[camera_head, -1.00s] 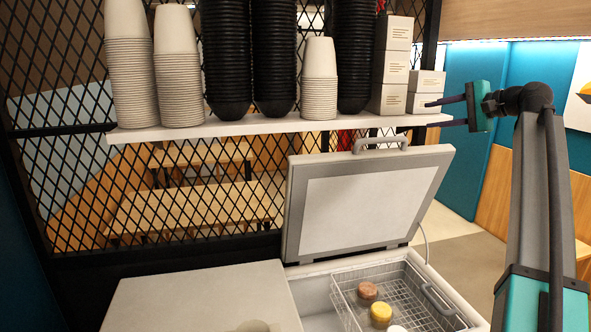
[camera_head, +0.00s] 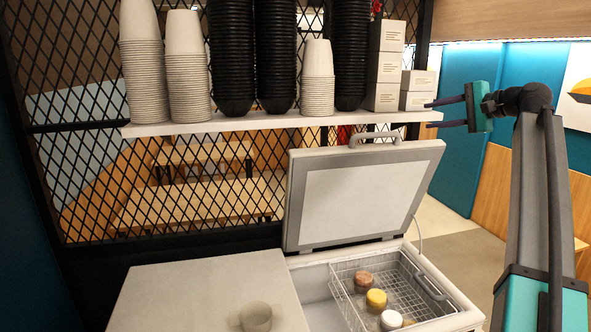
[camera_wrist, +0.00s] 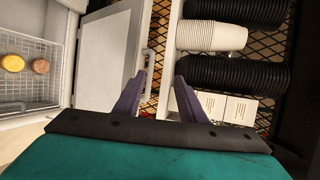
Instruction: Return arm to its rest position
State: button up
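My gripper (camera_head: 447,114) is at the upper right in the head view, pointing left, beside the right end of the shelf. Its two dark fingers are apart with nothing between them. In the wrist view my gripper (camera_wrist: 160,100) also shows its fingers spread and empty, with the shelf edge and the freezer lid's handle behind them. My arm is raised at the right of the head view.
A shelf (camera_head: 275,121) holds stacked cups, black bowls and white boxes (camera_head: 418,90). Below, a freezer with its lid (camera_head: 362,195) raised holds a wire basket (camera_head: 415,290) with several round jars. A translucent cup (camera_head: 256,317) stands on the pale counter (camera_head: 190,290).

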jog(key=w+a+f+n+g+h, duration=0.15)
jog(key=a+f, duration=0.35)
jog(key=f, duration=1)
jog(key=a+f+g+h, duration=0.15)
jog(key=a+f, duration=0.25)
jog(key=f, duration=1.1)
jog(key=s+a+f+n+g+h, duration=0.15)
jog(key=s+a+f, duration=0.3)
jog(key=f, duration=0.75)
jog(key=s+a+f+n+g, duration=0.25)
jog(key=s+a+f, duration=0.2)
jog(key=f, duration=0.85)
jog(key=s+a+f+n+g+h+b, duration=0.2)
jog(key=s+f+g+b, duration=0.3)
jog(key=s+f, duration=1.9)
jog(key=s+a+f+n+g+h+b, duration=0.2)
jog(key=s+f+b, duration=0.5)
jog(key=s+f, duration=1.7)
notch_tip(320, 180, down, 4)
jog(key=a+n+g, duration=0.1)
jog(key=n+g, duration=0.1)
jog(key=g, duration=0.1)
jog(key=shift+s+a+f+n+b, duration=0.15)
jog(key=shift+s+f+n+b, duration=0.1)
jog(key=shift+n+b, duration=0.1)
jog(key=shift+w, duration=0.1)
jog(key=shift+c, duration=0.7)
